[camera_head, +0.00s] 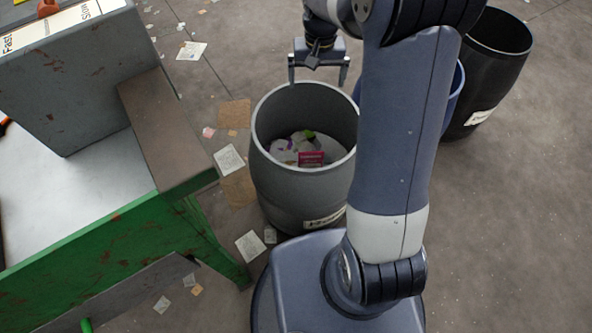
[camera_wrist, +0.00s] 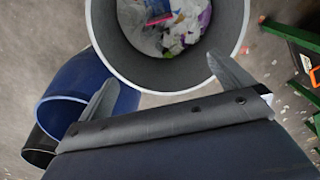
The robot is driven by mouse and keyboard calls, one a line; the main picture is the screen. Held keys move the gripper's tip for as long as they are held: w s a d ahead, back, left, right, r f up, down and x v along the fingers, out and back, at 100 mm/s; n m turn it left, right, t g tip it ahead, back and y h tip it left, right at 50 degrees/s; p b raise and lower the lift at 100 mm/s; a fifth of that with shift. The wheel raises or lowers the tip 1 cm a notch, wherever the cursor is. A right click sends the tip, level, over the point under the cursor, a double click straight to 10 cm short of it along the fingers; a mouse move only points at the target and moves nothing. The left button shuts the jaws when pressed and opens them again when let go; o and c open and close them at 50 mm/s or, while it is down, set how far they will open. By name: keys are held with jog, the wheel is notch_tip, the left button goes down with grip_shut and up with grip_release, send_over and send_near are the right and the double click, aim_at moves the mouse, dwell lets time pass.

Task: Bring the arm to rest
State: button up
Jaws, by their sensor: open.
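My gripper (camera_head: 318,72) is open and empty, above the far rim of a grey bin (camera_head: 290,195) in the head view. In the wrist view, its two fingers (camera_wrist: 170,85) are spread wide at the near edge of the same grey bin (camera_wrist: 242,25). Inside the bin lie several pieces of waste, among them a magenta packet (camera_head: 311,159) and white and purple scraps. My arm rises from the base and bends over toward the bin.
A blue bin (camera_wrist: 75,80) and a black bin (camera_head: 500,45) stand right of the grey bin, the blue one mostly hidden by my arm. A green-framed belt (camera_head: 100,250) with a grey housing (camera_head: 80,80) stands at left. Paper scraps litter the floor; the right floor is clear.

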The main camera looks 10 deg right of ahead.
notch_tip(320, 180, down, 11)
jog(key=b, duration=0.2)
jog(key=shift+r+p, duration=2.2)
jog(key=shift+r, duration=0.75)
jog(key=shift+f, duration=0.1)
